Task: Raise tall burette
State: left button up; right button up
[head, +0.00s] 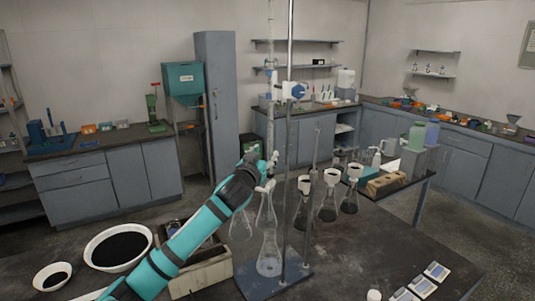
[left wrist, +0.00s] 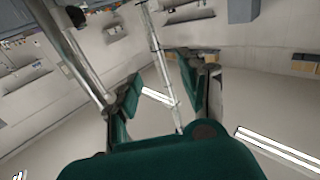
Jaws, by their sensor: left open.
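The tall burette (head: 270,100) is a thin, clear, upright glass tube with markings, beside the metal stand rod (head: 290,140). A clamp with a blue knob (head: 297,91) is on the rod near it. My left gripper (head: 262,162) is at the burette's lower part. In the left wrist view, the burette (left wrist: 160,62) runs between the spread green fingers of the left gripper (left wrist: 160,86), with gaps visible beside it. The burette's lower end is partly hidden by the gripper. A conical flask (head: 268,262) stands below on the blue stand base (head: 290,279). My right gripper is not in view.
Several dark-filled flasks with white collars (head: 328,203) stand right of the rod.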

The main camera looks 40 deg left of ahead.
pick_arm(q)
jog(key=s+d+r+p, duration=0.3)
jog(key=s+r+p, duration=0.3)
jog(key=r, duration=0.1)
jog(key=shift+s, duration=0.2)
dwell(0.4)
jog(key=shift+d+f, duration=0.1)
